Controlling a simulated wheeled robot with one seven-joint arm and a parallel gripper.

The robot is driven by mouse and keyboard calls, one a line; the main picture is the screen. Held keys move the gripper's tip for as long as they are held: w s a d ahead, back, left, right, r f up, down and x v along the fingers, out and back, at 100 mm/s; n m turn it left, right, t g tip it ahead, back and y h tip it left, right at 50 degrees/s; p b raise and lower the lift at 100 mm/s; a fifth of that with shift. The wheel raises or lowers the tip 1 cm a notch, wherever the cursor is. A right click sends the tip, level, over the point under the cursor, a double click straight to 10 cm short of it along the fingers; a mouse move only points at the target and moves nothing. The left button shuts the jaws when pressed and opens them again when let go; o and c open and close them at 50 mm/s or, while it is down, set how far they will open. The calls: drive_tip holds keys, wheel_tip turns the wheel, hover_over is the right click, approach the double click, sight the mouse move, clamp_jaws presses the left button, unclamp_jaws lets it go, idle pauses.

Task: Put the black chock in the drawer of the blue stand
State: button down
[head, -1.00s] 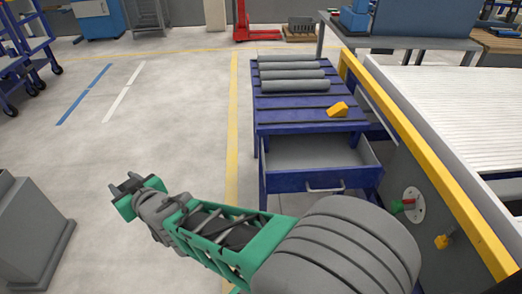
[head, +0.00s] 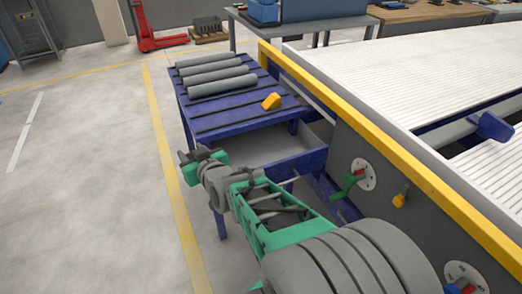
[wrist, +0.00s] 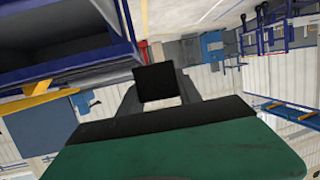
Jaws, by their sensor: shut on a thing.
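The blue stand (head: 222,122) is in the middle of the head view, with its drawer (head: 265,148) pulled open below the top; the part of the grey drawer floor that shows is bare. My gripper (head: 194,155) is at the stand's near left corner, beside the open drawer and partly covering its left end. In the wrist view, the black chock (wrist: 157,83) shows as a dark square between my fingers, and my gripper is shut on it. In the head view the chock cannot be made out. The stand's blue edge (wrist: 80,64) fills the upper left of the wrist view.
Several grey pipes (head: 220,87) and a yellow chock (head: 271,101) lie on the stand's top. A yellow rail (head: 395,150) with a grey panel and knobs runs along the stand's right. Open floor (head: 90,170) lies to the left.

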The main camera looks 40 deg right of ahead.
drive_tip(key=s+d+r+m+h+b, duration=0.1)
drive_tip(key=s+d+b, duration=0.1)
drive_tip(key=s+d, duration=0.5)
drive_tip(key=s+d+r+m+h+b, duration=0.1)
drive_tip(key=s+d, duration=0.1)
drive_tip(key=d, duration=0.9)
drive_tip(key=w+d+f+b, duration=0.1)
drive_tip(key=w+d+f, duration=0.1)
drive_tip(key=d+f, duration=0.1)
drive_tip(key=w+d+f+b, duration=0.2)
drive_tip(key=w+d+f, duration=0.1)
drive_tip(key=d+f, duration=0.1)
drive_tip(key=w+d+f+b, duration=0.2)
drive_tip(key=w+d+f, duration=0.1)
drive_tip(key=d+f, duration=0.1)
drive_tip(key=shift+f, duration=0.75)
drive_tip(key=shift+f+b, duration=0.45)
drive_tip(key=shift+b, duration=0.2)
